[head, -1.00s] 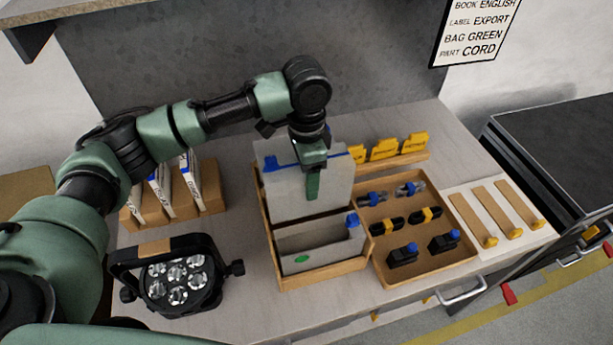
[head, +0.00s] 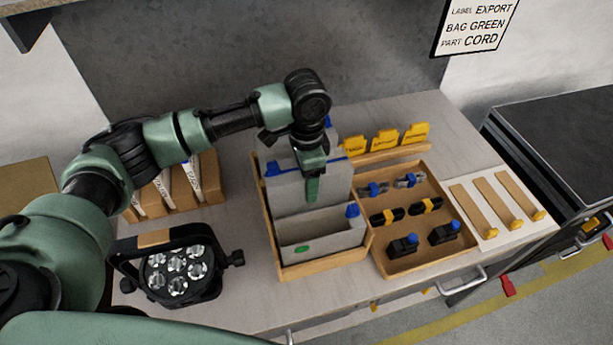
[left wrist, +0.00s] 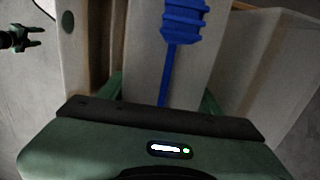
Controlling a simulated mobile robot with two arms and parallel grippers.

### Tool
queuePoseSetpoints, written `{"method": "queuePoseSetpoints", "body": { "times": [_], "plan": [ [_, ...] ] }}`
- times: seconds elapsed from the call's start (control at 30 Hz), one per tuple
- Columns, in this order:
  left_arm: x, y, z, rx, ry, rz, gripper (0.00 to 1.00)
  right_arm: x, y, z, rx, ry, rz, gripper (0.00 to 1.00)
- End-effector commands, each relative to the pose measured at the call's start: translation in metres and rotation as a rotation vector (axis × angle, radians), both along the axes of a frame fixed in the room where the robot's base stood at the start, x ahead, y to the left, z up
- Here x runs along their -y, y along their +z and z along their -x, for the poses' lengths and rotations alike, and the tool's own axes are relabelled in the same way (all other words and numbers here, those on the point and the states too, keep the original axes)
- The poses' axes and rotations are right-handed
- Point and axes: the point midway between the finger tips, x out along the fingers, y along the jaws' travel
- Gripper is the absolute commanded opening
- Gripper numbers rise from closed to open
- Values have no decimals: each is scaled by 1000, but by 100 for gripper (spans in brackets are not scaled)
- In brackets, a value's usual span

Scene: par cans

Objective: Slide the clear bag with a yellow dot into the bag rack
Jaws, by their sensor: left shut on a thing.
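The bag rack (head: 320,266) is a wooden tray on the bench holding upright clear bags. A bag with a green dot (head: 302,248) and a blue slider stands in its front part. My left gripper (head: 313,190) is over the rack's rear part, pointing down, shut on a clear bag (head: 290,196) with a blue strip. In the left wrist view a blue slider (left wrist: 185,25) and its strip run down between the fingers. The bag's lower edge is hidden behind the front bag. No yellow dot shows. My right gripper (left wrist: 22,38) appears small and open in the left wrist view.
A tray of blue, black and yellow connectors (head: 405,262) adjoins the rack's right side. Yellow tags (head: 386,140) stand behind it. A stage lamp (head: 178,272) is at front left, and a wooden holder with white packets (head: 185,190) is behind it.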

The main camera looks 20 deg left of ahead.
Motion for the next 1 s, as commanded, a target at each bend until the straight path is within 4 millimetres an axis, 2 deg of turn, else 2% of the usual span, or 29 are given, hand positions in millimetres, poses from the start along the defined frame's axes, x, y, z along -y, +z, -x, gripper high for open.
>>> {"method": "queuePoseSetpoints", "body": {
  "times": [0.03,0.1,0.47,0.57,0.83,1.0],
  "plan": [
    [0,0,0,0,0,0,69,0,0,0,0,0,0,51],
    [0,0,0,0,0,0,88,0,0,0,1,0,0,51],
    [0,3,0,1,0,0,89,-1,-1,-1,1,-1,-1,51],
    [0,13,-1,5,0,2,89,-2,-4,-1,2,-1,-2,51],
    [0,59,-1,4,-1,1,89,-4,-12,-1,1,-2,-4,51],
    [0,75,-1,2,0,1,89,-3,-14,-1,2,-2,-5,51]
  ]
}}
